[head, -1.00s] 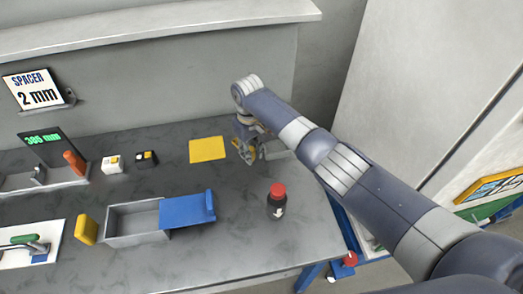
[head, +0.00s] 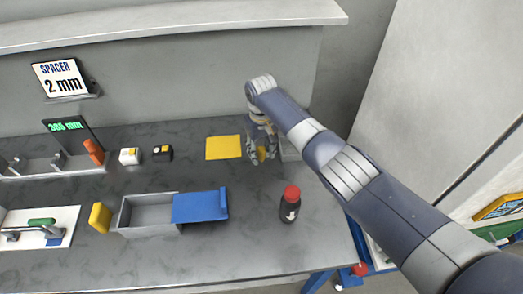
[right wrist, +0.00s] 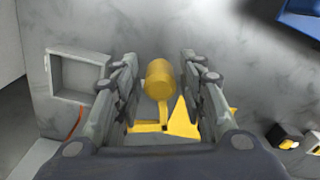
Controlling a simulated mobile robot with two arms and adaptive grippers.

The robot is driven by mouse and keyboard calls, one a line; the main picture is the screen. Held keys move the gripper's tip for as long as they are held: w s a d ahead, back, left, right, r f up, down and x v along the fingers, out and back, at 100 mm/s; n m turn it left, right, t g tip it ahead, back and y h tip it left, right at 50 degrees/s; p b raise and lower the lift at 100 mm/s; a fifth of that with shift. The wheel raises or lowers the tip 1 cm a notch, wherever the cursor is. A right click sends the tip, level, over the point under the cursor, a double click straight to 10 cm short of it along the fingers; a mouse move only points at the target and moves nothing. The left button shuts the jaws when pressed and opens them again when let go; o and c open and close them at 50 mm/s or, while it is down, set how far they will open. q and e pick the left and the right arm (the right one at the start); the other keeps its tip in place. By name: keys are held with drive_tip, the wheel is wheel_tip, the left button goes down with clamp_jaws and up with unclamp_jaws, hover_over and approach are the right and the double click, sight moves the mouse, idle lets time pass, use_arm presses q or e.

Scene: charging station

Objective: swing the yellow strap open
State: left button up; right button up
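My right gripper (head: 262,157) is low over the back right of the table. In the right wrist view my right gripper (right wrist: 160,95) is open, its two fingers apart on either side of a yellow piece (right wrist: 158,78). This piece has a thick rounded head on a thin stem and a small flat bar at its foot. A bit of yellow (head: 261,153) also shows between the fingers in the head view. I see gaps beside its head, so the fingers do not seem to touch it. I cannot tell whether it is the strap. My left gripper is not in view.
A yellow mat (head: 224,148) lies left of the gripper, and a small grey open box (right wrist: 78,75) stands beside it. A red-capped dark bottle (head: 290,205), a grey tray (head: 150,228) with a blue lid (head: 200,206) and a yellow block (head: 99,217) are nearer the front.

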wheel_tip(320, 180, up, 12)
idle(0.8)
drive_tip(key=shift+s+f, duration=0.1)
idle(0.3)
